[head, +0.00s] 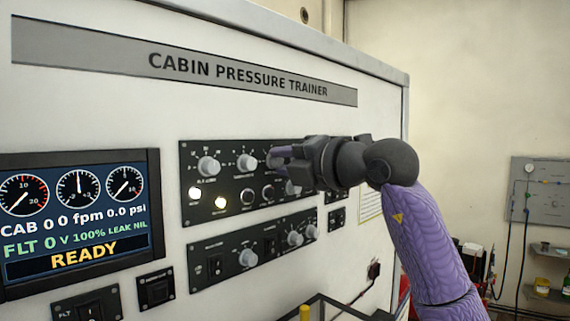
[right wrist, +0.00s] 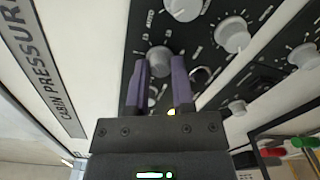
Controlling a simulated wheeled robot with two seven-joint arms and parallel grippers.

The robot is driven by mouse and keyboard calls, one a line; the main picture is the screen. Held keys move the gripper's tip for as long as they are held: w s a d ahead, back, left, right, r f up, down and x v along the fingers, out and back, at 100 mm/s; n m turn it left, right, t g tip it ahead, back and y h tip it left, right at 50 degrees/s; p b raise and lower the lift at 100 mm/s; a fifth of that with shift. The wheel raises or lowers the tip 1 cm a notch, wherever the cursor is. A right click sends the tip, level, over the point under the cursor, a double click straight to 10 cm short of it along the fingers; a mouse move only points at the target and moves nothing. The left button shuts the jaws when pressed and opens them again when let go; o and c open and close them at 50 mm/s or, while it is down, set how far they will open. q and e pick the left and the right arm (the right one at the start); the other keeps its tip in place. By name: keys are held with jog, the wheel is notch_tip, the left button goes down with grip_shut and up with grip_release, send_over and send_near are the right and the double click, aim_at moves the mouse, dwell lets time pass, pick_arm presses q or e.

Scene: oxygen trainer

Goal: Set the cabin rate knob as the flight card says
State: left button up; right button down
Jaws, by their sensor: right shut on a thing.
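My right gripper (head: 276,158) reaches in from the right to the upper black control panel (head: 190,150). In the right wrist view its two purple fingers (right wrist: 160,72) stand on either side of a round grey knob (right wrist: 159,59) and are shut on it. In the head view the gripper hides that knob, the one right of two other grey knobs (head: 208,166) (head: 247,162) in the top row. Its label and pointer cannot be read. No readable flight card shows. My left gripper is not in view.
A display (head: 77,215) reads READY, with CAB 0 and 0 fpm. A lower panel (head: 215,275) carries more knobs and switches. A sheet (head: 370,205) hangs right of the panels, its text unreadable. A yellow-topped post (head: 304,312) stands at the bottom edge.

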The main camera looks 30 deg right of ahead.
jog(key=shift+m, duration=1.1)
jog(key=shift+c, duration=2.4)
grip_release()
jog(key=shift+s+d+f, duration=0.1)
jog(key=shift+s+d, duration=0.05)
jog(key=shift+s, duration=0.05)
jog(key=b+v, duration=0.4)
jog(key=v, duration=0.5)
jog(key=shift+s, duration=0.25)
